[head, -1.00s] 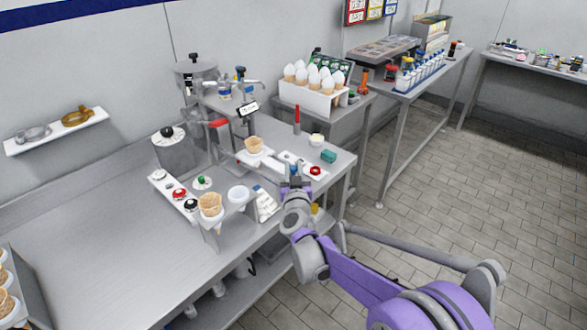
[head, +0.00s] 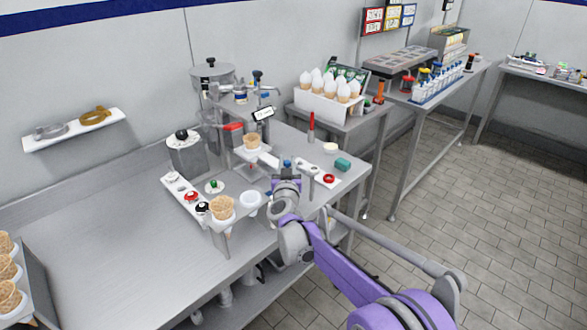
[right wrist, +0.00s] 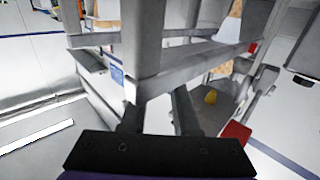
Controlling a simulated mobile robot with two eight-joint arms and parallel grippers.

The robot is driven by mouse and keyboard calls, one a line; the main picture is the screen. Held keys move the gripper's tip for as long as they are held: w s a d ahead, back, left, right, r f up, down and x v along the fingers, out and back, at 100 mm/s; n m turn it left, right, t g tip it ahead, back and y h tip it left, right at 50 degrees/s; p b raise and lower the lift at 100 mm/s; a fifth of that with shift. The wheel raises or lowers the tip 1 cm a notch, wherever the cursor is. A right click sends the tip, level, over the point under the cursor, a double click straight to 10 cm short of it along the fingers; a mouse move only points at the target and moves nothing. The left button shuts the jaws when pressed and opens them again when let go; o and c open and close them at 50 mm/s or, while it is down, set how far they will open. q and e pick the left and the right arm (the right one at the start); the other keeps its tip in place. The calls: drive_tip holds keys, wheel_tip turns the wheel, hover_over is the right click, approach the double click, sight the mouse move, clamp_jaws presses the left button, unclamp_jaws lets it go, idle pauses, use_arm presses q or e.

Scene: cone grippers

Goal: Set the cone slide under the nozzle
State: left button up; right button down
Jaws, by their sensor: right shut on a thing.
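The cone slide (head: 268,160) is a pale plate on the grey dispensing machine, with an upright wafer cone (head: 252,143) at its far end. The cone is near the machine's front column, below the red lever (head: 232,127). The nozzle cannot be made out clearly, so I cannot tell whether the cone is straight under it. My right gripper (head: 287,178) is at the slide's near end, shut on it. In the right wrist view, the gripper's fingers (right wrist: 158,117) close around a grey bar, and part of a cone (right wrist: 230,25) shows above. My left gripper is not in view.
A holder with another cone (head: 222,208) stands at the counter's front edge, beside a white cup (head: 249,200). A red ring (head: 328,178) and a green block (head: 342,164) lie right of my gripper.

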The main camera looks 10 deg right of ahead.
drive_tip(key=c, duration=0.7)
unclamp_jaws()
drive_tip(key=shift+s, duration=0.15)
drive_tip(key=s, duration=0.3)
drive_tip(key=s+a, duration=0.1)
drive_tip(key=s, duration=0.3)
drive_tip(key=s+b, duration=0.1)
drive_tip(key=s, duration=0.2)
drive_tip(key=shift+s+a, duration=0.15)
drive_tip(key=shift+s, duration=0.1)
